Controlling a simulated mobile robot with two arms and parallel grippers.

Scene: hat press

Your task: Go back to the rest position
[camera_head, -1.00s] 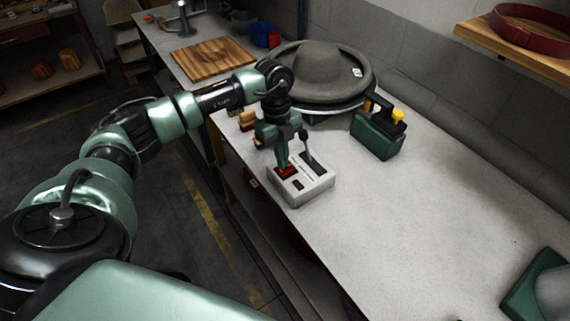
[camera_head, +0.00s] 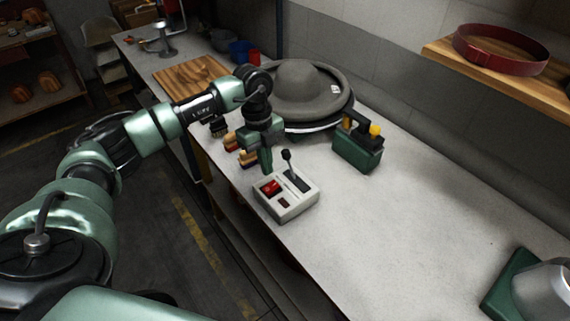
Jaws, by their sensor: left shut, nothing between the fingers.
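My left gripper (camera_head: 267,170) is shut and empty. It points down just above the far left part of the control box and looks clear of its red switch. The white control box (camera_head: 290,203) sits near the table's left edge, with a red switch (camera_head: 270,187) and a black lever (camera_head: 291,168) that stands up. The grey felt hat (camera_head: 303,88) rests on the round press base (camera_head: 325,122) behind my gripper. My right gripper is not in view.
Brushes (camera_head: 232,141) lie left of my gripper. A red band (camera_head: 500,48) lies on the wall shelf.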

